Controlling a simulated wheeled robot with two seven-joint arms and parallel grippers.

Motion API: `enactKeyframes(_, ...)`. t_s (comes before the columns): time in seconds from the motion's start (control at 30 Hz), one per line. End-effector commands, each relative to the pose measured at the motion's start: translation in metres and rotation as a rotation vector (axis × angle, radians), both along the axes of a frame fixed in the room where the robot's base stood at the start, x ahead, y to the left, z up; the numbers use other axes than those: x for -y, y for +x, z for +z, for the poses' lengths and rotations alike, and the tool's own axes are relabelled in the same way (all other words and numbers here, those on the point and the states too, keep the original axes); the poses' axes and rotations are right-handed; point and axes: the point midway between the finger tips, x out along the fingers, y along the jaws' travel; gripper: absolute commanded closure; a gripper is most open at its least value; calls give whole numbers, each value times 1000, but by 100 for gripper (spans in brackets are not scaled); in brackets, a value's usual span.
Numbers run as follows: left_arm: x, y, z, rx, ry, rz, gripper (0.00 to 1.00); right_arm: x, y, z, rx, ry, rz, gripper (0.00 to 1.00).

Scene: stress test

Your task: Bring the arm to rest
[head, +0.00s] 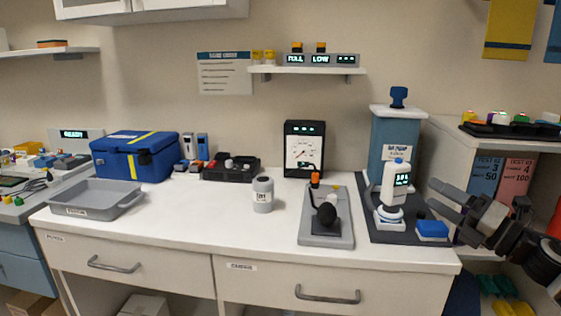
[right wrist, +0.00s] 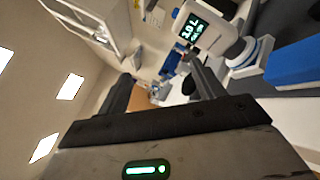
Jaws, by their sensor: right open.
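My right gripper (head: 446,204) comes in from the right in the head view, above the right end of the bench. Its two fingers are apart and nothing is between them. It is to the right of a white handheld device (head: 396,180) with a lit display, which stands on a dark base. In the right wrist view, the open fingers of my right gripper (right wrist: 162,92) point toward the bench, with the white device (right wrist: 205,28) beyond and above the right finger. My left gripper is not in the head view.
A blue block (head: 432,229) lies close below the right gripper. A blue-grey dispenser (head: 393,140) and a shelf unit (head: 535,145) stand nearby.

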Motion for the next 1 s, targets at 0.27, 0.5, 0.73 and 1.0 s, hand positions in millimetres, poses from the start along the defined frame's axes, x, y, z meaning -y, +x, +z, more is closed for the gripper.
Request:
enactKeyframes(0.27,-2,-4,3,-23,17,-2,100,-102,-80,-169,-648,964,-122,32)
enactKeyframes(0.5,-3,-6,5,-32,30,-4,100,-167,-195,-262,-1172,1651,-404,32)
enactKeyframes(0.73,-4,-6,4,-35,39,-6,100,-201,-257,-285,-1400,1947,-575,32)
enactKeyframes(1.0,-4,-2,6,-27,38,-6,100,-204,-262,-287,-1420,1971,-593,32)
